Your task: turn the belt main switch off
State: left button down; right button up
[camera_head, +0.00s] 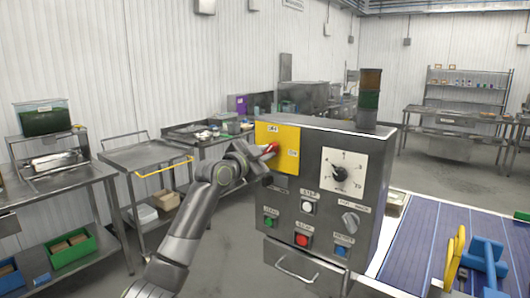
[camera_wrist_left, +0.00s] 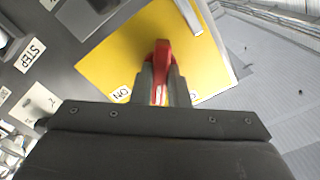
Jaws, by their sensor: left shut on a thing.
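The belt main switch is a red handle (camera_wrist_left: 161,62) on a yellow plate (camera_head: 264,134) at the upper left of the grey control box (camera_head: 312,149). In the left wrist view the yellow plate (camera_wrist_left: 113,66) fills the middle, with an "ON" label by my gripper. My left gripper (camera_head: 268,154) is at the plate. In the left wrist view my left gripper (camera_wrist_left: 164,84) has its fingers on both sides of the red handle and is shut on it. The fingers hide part of the handle. My right gripper is not in view.
The box also carries a black dial (camera_head: 340,173), a green button (camera_head: 269,221), a red button (camera_head: 303,239) and a grey knob (camera_head: 350,221). A blue belt (camera_head: 419,238) lies to the right. A metal cart (camera_head: 143,157) and tables stand at the left.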

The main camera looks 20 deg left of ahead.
pick_arm(q)
jog(key=n+p, duration=0.1)
jog(key=n, duration=0.3)
jog(key=shift+p, duration=0.3)
jog(key=shift+n+p, duration=0.6)
jog(key=shift+n, duration=1.2)
jog(key=shift+f, duration=0.1)
jog(key=c, duration=1.4)
grip_release()
